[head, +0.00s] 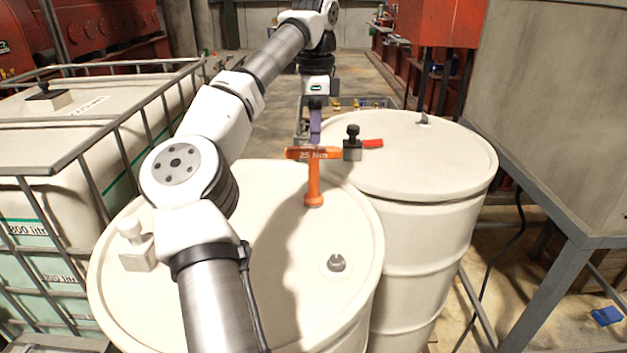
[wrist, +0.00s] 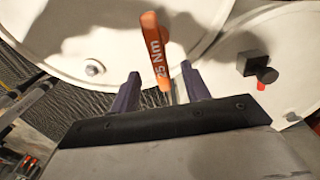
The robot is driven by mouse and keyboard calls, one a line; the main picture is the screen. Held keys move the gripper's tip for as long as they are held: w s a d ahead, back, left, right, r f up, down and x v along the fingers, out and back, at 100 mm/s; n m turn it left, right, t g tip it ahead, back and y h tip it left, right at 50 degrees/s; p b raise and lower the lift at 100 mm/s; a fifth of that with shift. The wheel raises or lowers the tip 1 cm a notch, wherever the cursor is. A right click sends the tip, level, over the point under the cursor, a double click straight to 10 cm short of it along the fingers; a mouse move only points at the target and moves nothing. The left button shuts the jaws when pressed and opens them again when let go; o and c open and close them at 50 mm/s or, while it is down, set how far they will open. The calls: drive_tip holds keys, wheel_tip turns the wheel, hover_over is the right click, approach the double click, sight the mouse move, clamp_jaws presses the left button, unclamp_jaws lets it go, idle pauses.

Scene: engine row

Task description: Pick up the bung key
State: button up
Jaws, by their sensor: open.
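The bung key (head: 314,185) is an orange T-shaped tool marked "25 Nm". It stands upright on the lid of the near white drum (head: 225,290). In the wrist view its orange bar (wrist: 154,45) shows lengthwise between and beyond the fingertips. My gripper (head: 315,138) points down just above or behind the key's crossbar in the head view. In the wrist view my gripper (wrist: 163,86) has its two purple fingers apart, one on each side of the bar's near end. I cannot tell how deep the bar sits between them.
A black valve with a red handle (head: 372,143) stands close to the right of the crossbar, on the second drum (head: 430,165). A grey plug (head: 336,263) and a pale tap (head: 135,248) are on the near lid. A caged tank (head: 60,130) stands left, a metal stand (head: 560,200) right.

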sight(313, 147)
wheel_tip(313, 147, down, 3)
drive_tip(key=shift+r, duration=0.1)
drive_tip(key=f+p, duration=0.2)
drive_tip(key=f, duration=0.2)
drive_tip(key=shift+s+a+f+p, duration=0.1)
drive_tip(key=shift+a+f+p, duration=0.15)
drive_tip(key=shift+p, duration=0.15)
drive_tip(key=shift+f, duration=0.4)
drive_tip(key=shift+c, duration=0.2)
drive_tip(key=c, duration=1)
drive_tip(key=shift+r, duration=0.15)
